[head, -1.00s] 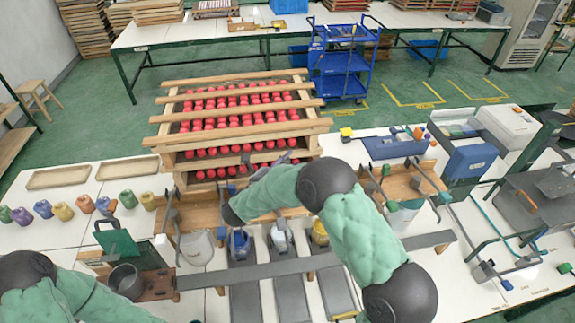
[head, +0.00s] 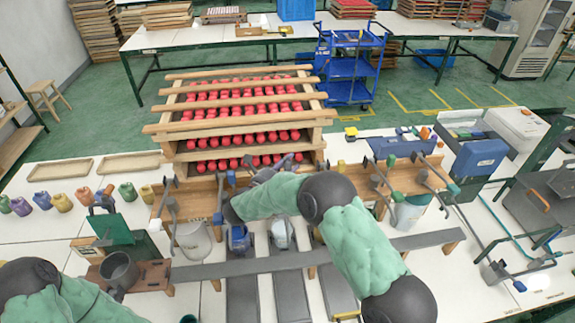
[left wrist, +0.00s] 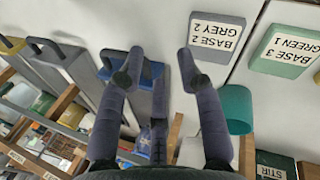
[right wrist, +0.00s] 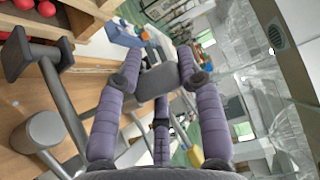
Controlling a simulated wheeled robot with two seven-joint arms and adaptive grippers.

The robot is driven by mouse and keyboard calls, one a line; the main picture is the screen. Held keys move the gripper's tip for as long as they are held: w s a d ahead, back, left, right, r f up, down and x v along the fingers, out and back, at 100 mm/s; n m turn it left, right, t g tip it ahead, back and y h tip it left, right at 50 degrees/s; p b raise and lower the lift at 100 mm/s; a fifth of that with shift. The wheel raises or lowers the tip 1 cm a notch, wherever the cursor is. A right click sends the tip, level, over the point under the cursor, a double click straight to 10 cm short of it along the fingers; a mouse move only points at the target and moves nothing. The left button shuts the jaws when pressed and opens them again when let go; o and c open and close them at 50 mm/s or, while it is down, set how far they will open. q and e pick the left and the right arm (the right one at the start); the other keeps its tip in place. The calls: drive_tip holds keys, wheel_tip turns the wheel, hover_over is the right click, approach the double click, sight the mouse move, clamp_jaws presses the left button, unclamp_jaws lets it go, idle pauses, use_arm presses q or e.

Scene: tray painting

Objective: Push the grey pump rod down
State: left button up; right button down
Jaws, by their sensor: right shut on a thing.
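The grey pump rod's block-shaped grip (right wrist: 157,82) shows in the right wrist view between the purple-grey fingers of my right gripper (right wrist: 160,68), which is shut on it. In the head view, my right gripper (head: 264,168) is at the wooden pump stand (head: 203,198), in front of the rack of red pieces. My green sleeve and black wrist joint hide much of the rod there. My left gripper (left wrist: 162,62) is open and empty in the left wrist view, above the work table, near labels "BASE 2 GREY 2" (left wrist: 216,36) and "BASE 3 GREEN 1" (left wrist: 291,50).
Other pump levers (head: 380,178) stand to the right of my right forearm. A long grey rail (head: 350,254) crosses the front of the table. The wooden rack (head: 235,122) with several red pieces is behind the pumps.

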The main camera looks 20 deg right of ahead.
drive_tip(key=c, duration=0.7)
unclamp_jaws()
drive_tip(key=shift+a, duration=0.1)
drive_tip(key=v, duration=1.2)
